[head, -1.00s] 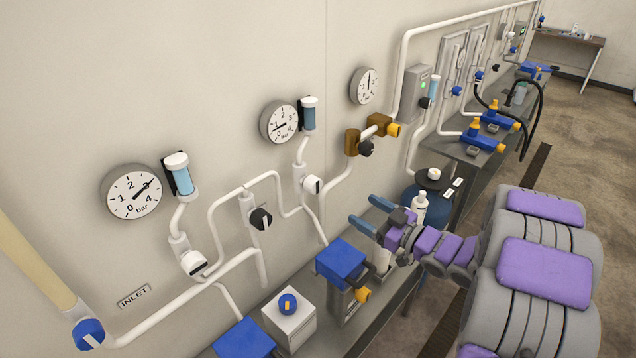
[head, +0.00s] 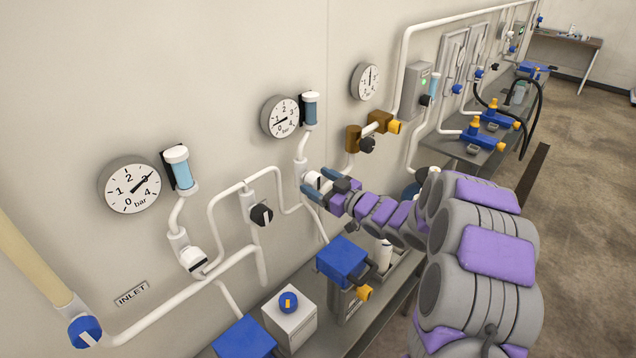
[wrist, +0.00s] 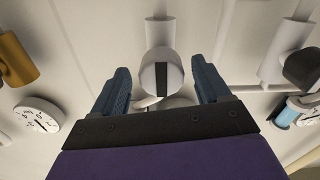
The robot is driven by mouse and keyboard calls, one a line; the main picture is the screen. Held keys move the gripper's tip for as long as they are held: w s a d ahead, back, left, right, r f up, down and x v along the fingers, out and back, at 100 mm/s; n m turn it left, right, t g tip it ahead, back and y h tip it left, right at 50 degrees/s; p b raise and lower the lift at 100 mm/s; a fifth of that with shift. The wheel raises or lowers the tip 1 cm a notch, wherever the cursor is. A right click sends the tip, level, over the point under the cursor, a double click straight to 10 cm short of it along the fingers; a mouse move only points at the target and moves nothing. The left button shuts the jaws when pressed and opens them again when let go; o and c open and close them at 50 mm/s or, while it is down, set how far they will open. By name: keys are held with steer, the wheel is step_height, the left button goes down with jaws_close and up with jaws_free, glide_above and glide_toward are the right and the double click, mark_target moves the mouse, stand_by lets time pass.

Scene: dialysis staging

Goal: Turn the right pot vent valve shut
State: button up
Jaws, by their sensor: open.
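The right pot vent valve (head: 312,181) is a white round knob on the white pipe below the right pot (head: 310,110); my fingers partly cover it in the head view. In the wrist view the knob (wrist: 161,76) faces me, its dark stripe running up and down the picture, roughly along its pipe. My gripper (head: 309,184) is open, with blue fingers at the valve. In the wrist view the gripper (wrist: 160,72) has a finger on each side of the knob, with gaps showing on both sides. I cannot tell how deep the knob sits between them.
A similar white valve (head: 193,262) is below the left pot (head: 180,170). A black-knobbed valve (head: 262,215) is left of my gripper, and a brown fitting (head: 353,138) is to the right. Gauges hang above. A blue-topped device (head: 342,260) stands on the bench below.

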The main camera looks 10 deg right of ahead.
steer(key=shift+w+a, duration=0.45)
steer(key=shift+a, duration=0.35)
steer(key=shift+d, duration=0.7)
steer(key=shift+c, duration=1.7)
steer(key=shift+a+r, duration=0.1)
steer(key=shift+a, duration=0.25)
steer(key=c, duration=0.5)
steer(key=shift+d, duration=0.1)
steer(key=shift+c, duration=0.9)
